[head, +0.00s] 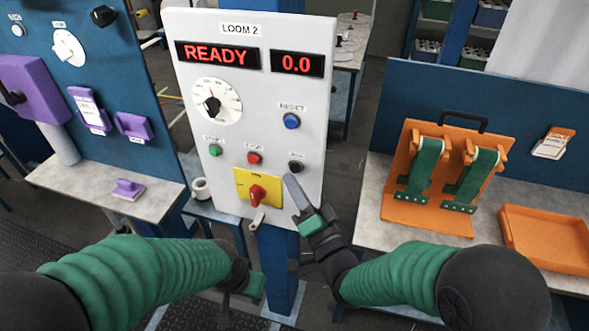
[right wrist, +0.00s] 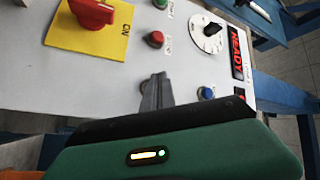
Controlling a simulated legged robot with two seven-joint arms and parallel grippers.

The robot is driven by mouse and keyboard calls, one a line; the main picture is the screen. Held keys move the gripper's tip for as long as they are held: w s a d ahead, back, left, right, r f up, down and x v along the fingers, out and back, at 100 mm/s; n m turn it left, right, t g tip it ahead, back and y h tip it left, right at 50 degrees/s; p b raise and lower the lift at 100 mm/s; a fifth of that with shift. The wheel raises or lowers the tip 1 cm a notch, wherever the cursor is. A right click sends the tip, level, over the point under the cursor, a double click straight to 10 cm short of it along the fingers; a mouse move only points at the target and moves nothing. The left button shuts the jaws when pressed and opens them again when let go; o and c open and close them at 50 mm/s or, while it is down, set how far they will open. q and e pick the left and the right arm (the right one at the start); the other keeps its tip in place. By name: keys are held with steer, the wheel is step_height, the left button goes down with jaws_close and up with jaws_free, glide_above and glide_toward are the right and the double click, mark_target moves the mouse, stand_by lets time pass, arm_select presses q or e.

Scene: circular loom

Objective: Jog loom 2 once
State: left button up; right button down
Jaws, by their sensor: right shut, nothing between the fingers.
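The loom 2 panel (head: 260,100) faces me, with READY on its red display (head: 217,54) and 0.0 on the smaller one (head: 297,64). A black button (head: 296,167) sits at its lower right; its small label is hard to read. My right gripper (head: 288,178) is shut and empty, its fingertips just below and left of that button. In the right wrist view the shut fingers (right wrist: 157,86) point at the panel and the black button is not visible; contact cannot be told. My left gripper (head: 257,287) is low in front of the post, its fingers unclear.
The panel also has a green button (head: 214,150), a red button (head: 254,158), a blue button (head: 291,121), a dial (head: 215,101) and a red switch (head: 257,194) on a yellow plate. Benches flank it, with an orange stand (head: 425,212) at right.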

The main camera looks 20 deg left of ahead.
steer(key=shift+w, duration=0.15)
steer(key=shift+w+r, duration=0.1)
steer(key=shift+w, duration=0.1)
steer(key=shift+w, duration=0.45)
stand_by(0.8)
steer(key=shift+s+b, duration=0.1)
steer(key=shift+b, duration=0.2)
steer(key=shift+s, duration=0.75)
steer(key=shift+s+a+b, duration=0.1)
steer(key=shift+s+b, duration=0.4)
steer(key=shift+s, duration=2)
stand_by(2.8)
